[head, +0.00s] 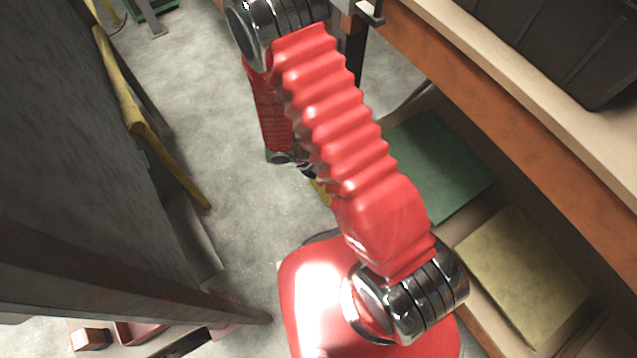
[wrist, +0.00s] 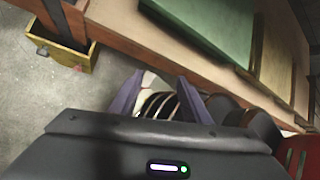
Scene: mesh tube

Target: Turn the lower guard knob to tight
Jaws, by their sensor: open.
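I cannot make out the lower guard knob in either view. My gripper (wrist: 158,98) shows in the wrist view as two purple fingers standing apart. They are open. A black and white banded shape shows behind and between them, and I cannot tell whether they touch it. It may be part of my own body. In the head view my red arm crosses the middle and hides most of what is behind it, and I cannot make out the fingers there.
A wooden-topped rack with orange beams (head: 540,130) runs along the right. It holds a dark bin (head: 560,45), a green panel (head: 435,160) and a yellowish panel (head: 525,270). A yellow box (wrist: 60,58) stands on the floor. A grey panel with a yellow rail (head: 150,140) stands left. Bare floor lies between.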

